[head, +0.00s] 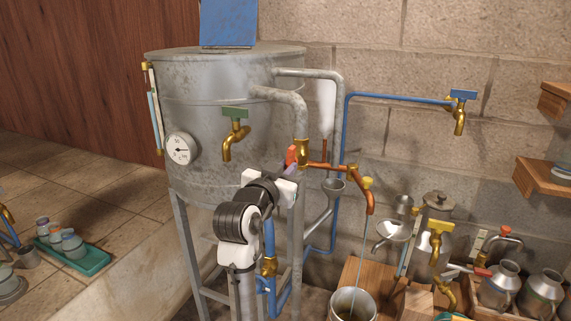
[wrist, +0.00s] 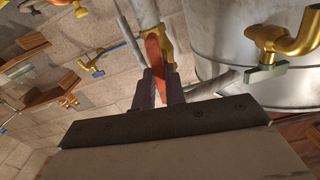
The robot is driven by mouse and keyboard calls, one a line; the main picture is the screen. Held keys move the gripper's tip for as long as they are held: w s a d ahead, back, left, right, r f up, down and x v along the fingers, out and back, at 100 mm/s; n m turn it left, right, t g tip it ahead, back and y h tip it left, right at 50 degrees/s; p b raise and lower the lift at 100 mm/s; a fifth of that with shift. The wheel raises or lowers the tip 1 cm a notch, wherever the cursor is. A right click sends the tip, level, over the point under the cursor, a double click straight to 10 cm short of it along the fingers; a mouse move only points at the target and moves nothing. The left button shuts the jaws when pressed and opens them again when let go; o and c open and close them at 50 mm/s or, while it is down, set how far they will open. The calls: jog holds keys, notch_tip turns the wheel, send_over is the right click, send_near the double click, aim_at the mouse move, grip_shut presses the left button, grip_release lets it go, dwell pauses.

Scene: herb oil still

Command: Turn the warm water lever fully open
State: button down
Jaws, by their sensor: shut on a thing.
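An orange-red lever (head: 291,155) sits on a brass valve (head: 303,152) where a grey pipe from the tank meets a copper pipe. My gripper (head: 287,172) is at this lever, to the left of the valve. In the wrist view my gripper (wrist: 160,86) is shut on the orange-red lever (wrist: 153,55), with one dark finger on each side. The lever points from the brass valve (wrist: 167,45) towards my gripper. My wrist hides part of the lever and valve in the head view. No label shows that names the lever as warm water.
The grey tank (head: 220,75) stands just behind and left of my arm, with a green-handled tap (head: 235,115). A copper spout (head: 370,203) drips a thin stream into a metal pot (head: 352,303). A blue-handled tap (head: 461,98) is on the wall. Jugs (head: 501,282) crowd the lower right.

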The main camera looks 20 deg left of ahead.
jog(key=shift+n+p, duration=0.35)
jog(key=shift+n, duration=0.45)
jog(key=c, duration=1.5)
grip_release()
jog(key=shift+o, duration=0.2)
jog(key=s+b, duration=0.2)
jog(key=s, duration=1.2)
jog(key=shift+a+b, duration=0.25)
jog(key=shift+b, duration=0.15)
